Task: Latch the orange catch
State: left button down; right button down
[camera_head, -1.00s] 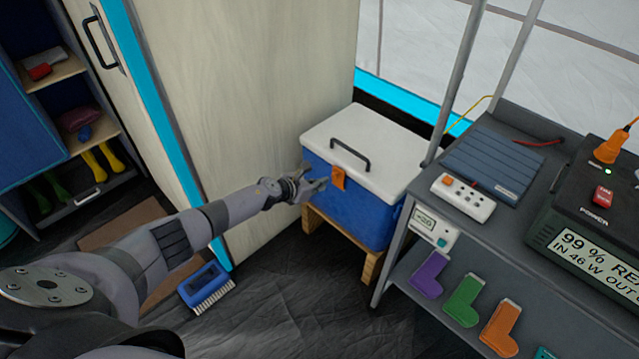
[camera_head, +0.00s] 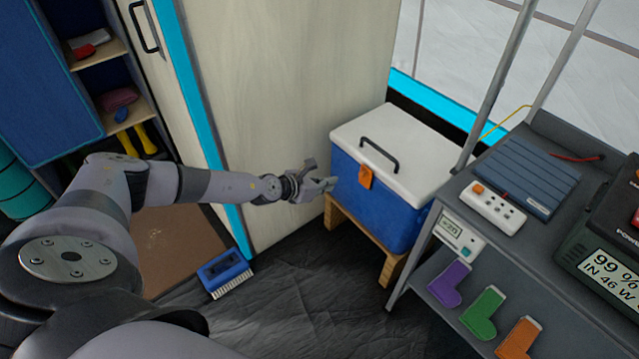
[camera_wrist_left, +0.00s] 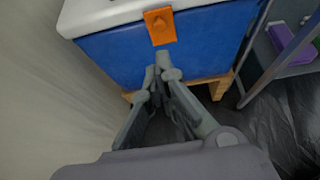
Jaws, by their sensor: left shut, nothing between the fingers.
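The orange catch (camera_head: 365,176) hangs on the front of the blue cooler box (camera_head: 377,209), just under the edge of its white lid (camera_head: 412,150). The lid lies down on the box. In the left wrist view the catch (camera_wrist_left: 160,28) lies flat against the front over a blue wall (camera_wrist_left: 112,55). My left gripper (camera_head: 324,184) is left of the catch and apart from it in the head view. In the left wrist view its fingertips (camera_wrist_left: 162,68) are together, empty, just below the catch. Whether the catch is fastened cannot be told. My right gripper is out of view.
The box stands on a wooden stand (camera_head: 345,218) beside a pale cabinet panel (camera_head: 300,75). A grey shelf unit (camera_head: 447,190) with a power strip (camera_head: 486,203) stands close on the right. A blue brush (camera_head: 225,272) lies on the floor.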

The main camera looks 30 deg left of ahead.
pick_arm(q)
jog(key=v, duration=0.3)
jog(key=shift+s, duration=0.1)
dwell(0.5)
